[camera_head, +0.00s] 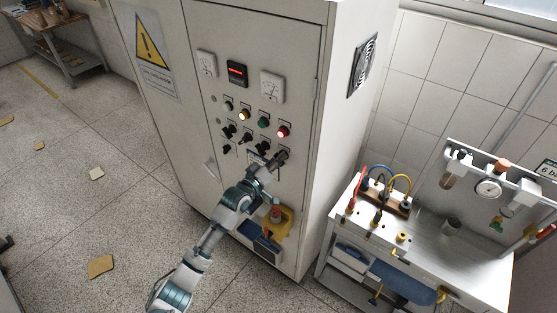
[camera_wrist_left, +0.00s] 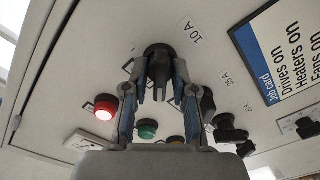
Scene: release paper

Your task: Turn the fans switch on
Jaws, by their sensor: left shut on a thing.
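The grey control cabinet (camera_head: 255,45) has rows of black rotary switches below its lamps. My left gripper (camera_head: 279,158) is at the right end of the lower switches in the head view. In the left wrist view, my left gripper (camera_wrist_left: 159,75) is shut on a black switch knob (camera_wrist_left: 158,50), with one finger on each side. A "10 A" label is beside this knob. A job card (camera_wrist_left: 285,45) reads "Drives on, Heaters on, Fans on". The switch names are not readable. My right gripper is not in view.
A red lamp (camera_wrist_left: 104,106) is lit and a green lamp (camera_wrist_left: 147,128) is near the fingers. A white bench (camera_head: 440,262) with cables and gauges stands right of the cabinet. The speckled floor at left is mostly open, with scraps such as a tan piece (camera_head: 100,266).

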